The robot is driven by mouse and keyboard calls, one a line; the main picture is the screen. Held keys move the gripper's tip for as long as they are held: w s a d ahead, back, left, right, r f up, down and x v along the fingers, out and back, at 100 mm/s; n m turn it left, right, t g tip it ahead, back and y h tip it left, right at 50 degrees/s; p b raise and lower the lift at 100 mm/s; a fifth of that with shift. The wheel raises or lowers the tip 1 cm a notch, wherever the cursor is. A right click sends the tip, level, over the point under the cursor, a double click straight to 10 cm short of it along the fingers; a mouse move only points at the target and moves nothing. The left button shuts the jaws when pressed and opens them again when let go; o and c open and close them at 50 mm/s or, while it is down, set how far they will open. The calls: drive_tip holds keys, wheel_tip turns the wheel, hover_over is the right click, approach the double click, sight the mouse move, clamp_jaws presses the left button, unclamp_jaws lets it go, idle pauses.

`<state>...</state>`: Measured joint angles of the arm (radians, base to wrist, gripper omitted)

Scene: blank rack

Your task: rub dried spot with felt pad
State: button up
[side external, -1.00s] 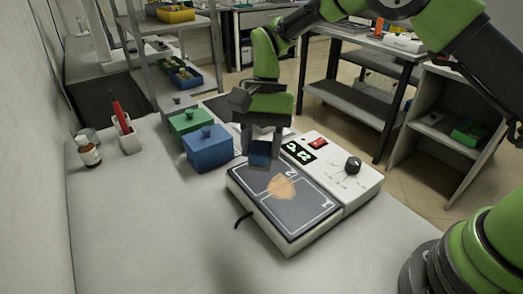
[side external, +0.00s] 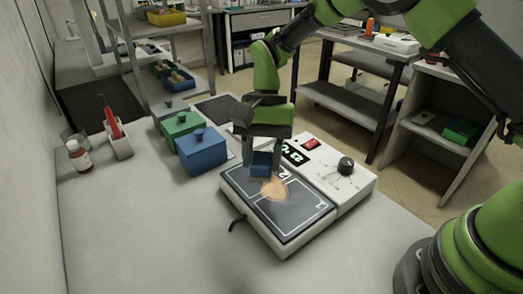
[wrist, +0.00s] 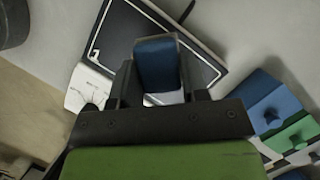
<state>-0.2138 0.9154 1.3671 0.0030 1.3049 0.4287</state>
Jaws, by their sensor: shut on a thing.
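My gripper (side external: 262,160) is shut on a small dark blue felt pad (side external: 261,165), which points down over the dark plate top. The pad also shows between the jaws in the wrist view (wrist: 156,62). The tan dried spot (side external: 274,189) lies on the dark plate (side external: 300,215) of a white hot-plate device. The pad is at the spot's back-left edge in the side view. I cannot tell whether it touches the plate. In the wrist view the spot is hidden behind the pad and gripper.
The device's white control panel (side external: 335,185) has a black knob (side external: 345,166) and a lit display. A blue lidded box (side external: 202,152) and a green one (side external: 181,131) stand left of the gripper. A bottle (side external: 77,156) and a pen holder (side external: 118,145) are farther left. The front table is clear.

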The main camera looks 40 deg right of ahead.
sight(258, 195)
wheel_tip(258, 195, down, 7)
drive_tip(key=shift+r, duration=0.2)
drive_tip(key=shift+d, duration=0.4)
drive_tip(key=shift+d+f, duration=0.2)
drive_tip(key=shift+d, duration=1.3)
drive_tip(key=shift+d+r, duration=0.15)
drive_tip(key=shift+d, duration=1.35)
drive_tip(key=shift+a, duration=3.15)
drive_tip(key=shift+w+a, duration=0.25)
drive_tip(key=shift+w, duration=0.3)
drive_tip(key=shift+d, duration=3.45)
drive_tip(key=shift+a+r, duration=0.1)
drive_tip(key=shift+a, duration=2.3)
drive_tip(key=shift+a+f, duration=0.25)
drive_tip(key=shift+a, duration=0.85)
drive_tip(key=shift+r, duration=4.15)
